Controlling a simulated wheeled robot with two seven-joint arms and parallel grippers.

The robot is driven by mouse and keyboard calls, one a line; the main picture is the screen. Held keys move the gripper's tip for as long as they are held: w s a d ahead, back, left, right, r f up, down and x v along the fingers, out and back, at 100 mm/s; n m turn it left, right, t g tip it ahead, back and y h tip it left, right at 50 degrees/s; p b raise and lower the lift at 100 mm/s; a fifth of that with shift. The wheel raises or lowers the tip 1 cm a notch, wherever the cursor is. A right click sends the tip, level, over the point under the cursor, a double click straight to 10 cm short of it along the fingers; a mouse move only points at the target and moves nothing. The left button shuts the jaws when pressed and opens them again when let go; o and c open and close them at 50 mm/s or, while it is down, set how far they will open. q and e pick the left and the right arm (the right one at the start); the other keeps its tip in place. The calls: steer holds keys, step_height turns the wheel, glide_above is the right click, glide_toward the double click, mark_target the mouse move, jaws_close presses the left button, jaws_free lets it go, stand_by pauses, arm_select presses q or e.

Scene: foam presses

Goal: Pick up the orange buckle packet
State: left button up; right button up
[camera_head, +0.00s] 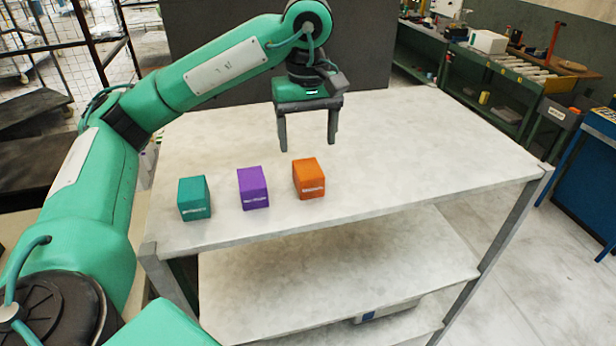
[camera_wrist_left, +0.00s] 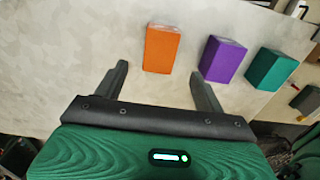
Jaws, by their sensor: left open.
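The orange buckle packet (camera_head: 309,179) is a small upright block on the pale table top, the rightmost of three blocks in the head view. In the left wrist view the orange packet (camera_wrist_left: 162,48) lies ahead of the fingertips, between their lines. My left gripper (camera_head: 308,147) is open and empty, above the table and behind the orange packet as the head camera sees it. Its two dark fingers (camera_wrist_left: 158,68) stand apart in the wrist view, not touching the packet. My right gripper is in neither view.
A purple block (camera_head: 253,188) stands left of the orange packet, and a teal block (camera_head: 194,198) stands further left. The table (camera_head: 430,160) is bare to the right. A lower shelf (camera_head: 330,275) lies beneath it. A dark panel rises behind the table.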

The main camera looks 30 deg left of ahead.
mark_target(308, 168)
arm_select(q)
step_height(308, 168, down, 2)
steer(key=shift+s+d+f+p, duration=0.1)
steer(key=shift+p, duration=0.35)
steer(key=shift+f, duration=0.4)
step_height(308, 168, down, 4)
steer(key=p, duration=0.3)
steer(key=shift+f, duration=0.2)
steer(key=shift+f+p, duration=0.3)
steer(key=shift+f, duration=0.1)
steer(key=shift+c, duration=0.2)
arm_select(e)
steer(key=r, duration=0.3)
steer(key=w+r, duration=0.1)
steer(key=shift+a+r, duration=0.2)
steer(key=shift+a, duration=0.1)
arm_select(q)
steer(key=c, duration=1.1)
steer(key=shift+r, duration=0.1)
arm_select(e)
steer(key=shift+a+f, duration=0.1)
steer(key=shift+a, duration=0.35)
